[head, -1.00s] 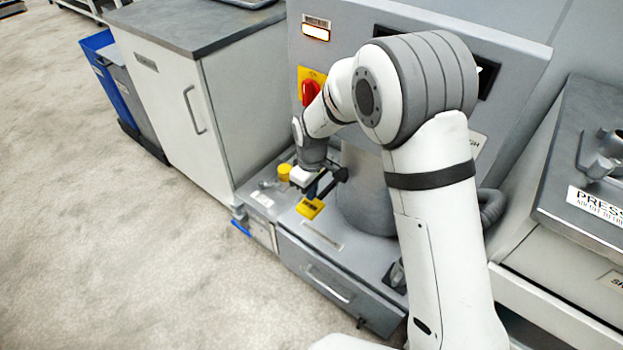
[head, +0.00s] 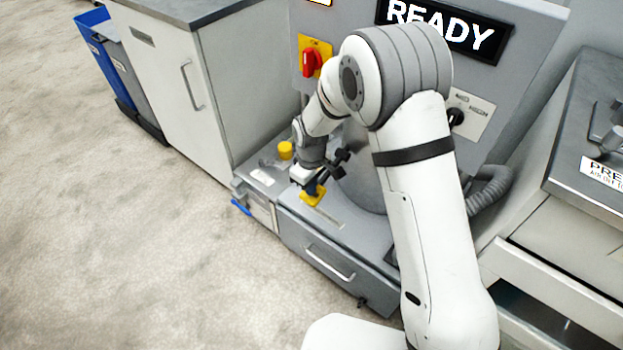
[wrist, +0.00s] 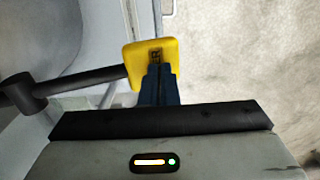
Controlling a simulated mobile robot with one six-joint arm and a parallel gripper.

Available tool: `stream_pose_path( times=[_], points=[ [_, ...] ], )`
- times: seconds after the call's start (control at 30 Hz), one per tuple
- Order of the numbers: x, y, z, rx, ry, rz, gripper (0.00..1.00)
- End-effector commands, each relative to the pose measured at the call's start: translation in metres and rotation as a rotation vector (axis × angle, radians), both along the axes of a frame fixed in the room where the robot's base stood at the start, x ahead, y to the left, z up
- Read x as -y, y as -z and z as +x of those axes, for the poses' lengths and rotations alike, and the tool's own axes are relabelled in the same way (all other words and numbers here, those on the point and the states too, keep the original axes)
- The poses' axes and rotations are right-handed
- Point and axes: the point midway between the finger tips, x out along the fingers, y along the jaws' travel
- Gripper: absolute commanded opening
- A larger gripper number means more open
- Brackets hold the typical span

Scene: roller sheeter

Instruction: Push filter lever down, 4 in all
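The filter lever shows in the wrist view as a dark rod (wrist: 80,82) ending in a yellow paddle (wrist: 148,52) with partly hidden dark lettering. In the head view the yellow paddle (head: 312,198) sits low at the front of the machine, above the grey drawer. My gripper (wrist: 158,72) has its dark blue fingers together. Their tips overlap the near edge of the paddle in the wrist view; I cannot tell whether they press on it. In the head view my gripper (head: 314,189) is right at the paddle.
A yellow knob (head: 285,150) stands just left of my gripper. A red rotary switch (head: 311,62) is on the panel above, and the display (head: 443,28) reads READY. A grey cabinet (head: 180,80) stands left and a PRESS bench (head: 585,150) right. The floor at front left is clear.

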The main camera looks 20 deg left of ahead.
Motion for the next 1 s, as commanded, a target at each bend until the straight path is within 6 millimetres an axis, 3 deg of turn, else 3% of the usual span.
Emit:
stream_pose_path(
  times=[0.03, 0.1, 0.53, 0.67, 1.0],
  points=[
    [0.001, 0.016, 0.0, -0.003, 0.0, -0.002, 0.0],
    [0.001, 0.022, 0.001, -0.003, 0.0, -0.001, 0.0],
    [0.002, 0.022, -0.001, -0.007, 0.001, -0.004, 0.0],
    [0.001, 0.004, -0.004, -0.004, 0.001, -0.003, 0.0],
    [-0.01, -0.072, -0.024, 0.011, 0.0, 0.009, 0.0]
  ],
)
